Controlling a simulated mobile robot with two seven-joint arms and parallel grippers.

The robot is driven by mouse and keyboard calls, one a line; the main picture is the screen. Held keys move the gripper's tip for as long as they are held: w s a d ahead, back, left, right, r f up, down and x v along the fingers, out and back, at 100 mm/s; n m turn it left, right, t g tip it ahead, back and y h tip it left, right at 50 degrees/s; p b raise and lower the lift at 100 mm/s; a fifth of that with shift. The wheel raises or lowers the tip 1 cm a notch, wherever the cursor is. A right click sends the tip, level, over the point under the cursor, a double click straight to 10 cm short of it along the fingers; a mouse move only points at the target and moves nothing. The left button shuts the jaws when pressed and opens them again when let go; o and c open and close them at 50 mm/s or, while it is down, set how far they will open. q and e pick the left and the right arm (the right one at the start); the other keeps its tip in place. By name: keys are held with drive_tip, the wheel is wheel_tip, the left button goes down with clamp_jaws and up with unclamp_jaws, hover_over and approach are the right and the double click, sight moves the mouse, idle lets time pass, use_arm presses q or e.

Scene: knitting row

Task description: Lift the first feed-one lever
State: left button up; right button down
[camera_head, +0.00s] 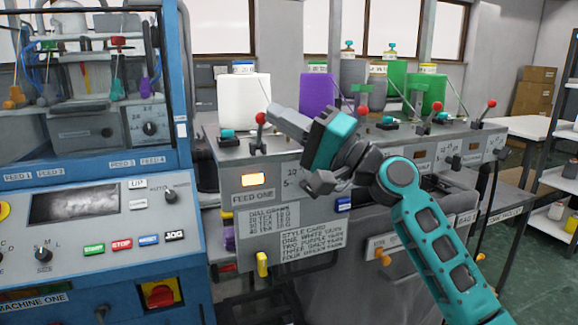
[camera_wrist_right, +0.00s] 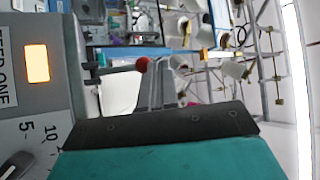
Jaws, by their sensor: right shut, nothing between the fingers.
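The feed-one lever (camera_head: 261,118) has a red ball knob on a dark stem. It stands nearly upright on top of the grey unit labelled FEED ONE (camera_head: 251,197). Its red knob also shows in the right wrist view (camera_wrist_right: 142,64), just left of the fingers. My right gripper (camera_head: 274,112) is shut and empty, its grey fingertips close to the right side of the knob in the head view. I cannot tell whether they touch it. The fingers show edge-on in the right wrist view (camera_wrist_right: 161,84). My left gripper is not in view.
An orange lit window (camera_head: 252,180) is on the feed-one front. White (camera_head: 243,103) and purple (camera_head: 316,96) yarn cones stand behind. More red-knobbed levers, including one (camera_head: 437,107), stand along the row to the right. The blue machine one (camera_head: 95,165) stands close at left.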

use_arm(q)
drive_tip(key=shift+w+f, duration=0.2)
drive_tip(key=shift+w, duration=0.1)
use_arm(e)
drive_tip(key=shift+w+a+r, duration=0.2)
drive_tip(key=shift+w+r, duration=0.35)
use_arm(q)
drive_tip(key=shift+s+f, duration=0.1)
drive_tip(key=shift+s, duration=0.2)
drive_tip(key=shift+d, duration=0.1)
use_arm(e)
drive_tip(key=shift+f, duration=0.1)
idle(0.4)
